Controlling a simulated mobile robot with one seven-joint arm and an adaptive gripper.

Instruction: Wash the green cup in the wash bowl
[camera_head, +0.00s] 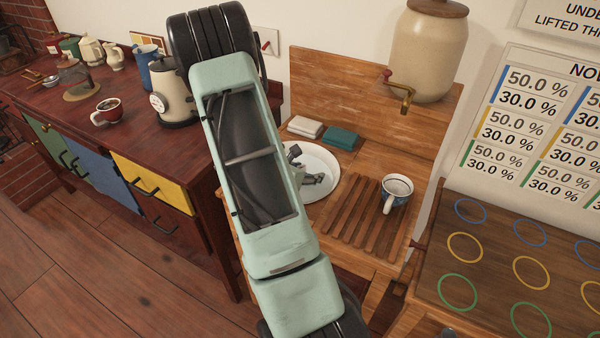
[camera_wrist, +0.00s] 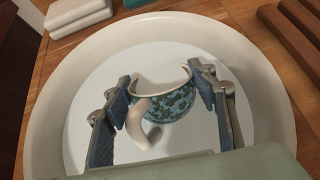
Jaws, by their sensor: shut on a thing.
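The green cup (camera_wrist: 172,106) has a dark teal-green floral pattern, a pale inside and a pale handle. In the wrist view it is between the fingers of my gripper (camera_wrist: 163,85), which is shut on it, with the handle towards the camera. The cup is over the inside of the white wash bowl (camera_wrist: 272,88); I cannot tell whether it touches the bottom. In the head view the wash bowl (camera_head: 326,160) stands on the wooden counter, partly behind my arm. My gripper (camera_head: 308,172) shows at the bowl there, and the cup is hidden.
A blue-and-white cup (camera_head: 393,199) stands on the slatted rack (camera_head: 352,216) right of the bowl. A white block (camera_head: 305,127) and a teal block (camera_head: 341,138) lie behind it. A tapped jar (camera_head: 424,50) stands above. A kettle (camera_head: 172,95) and red cup (camera_head: 108,112) are left.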

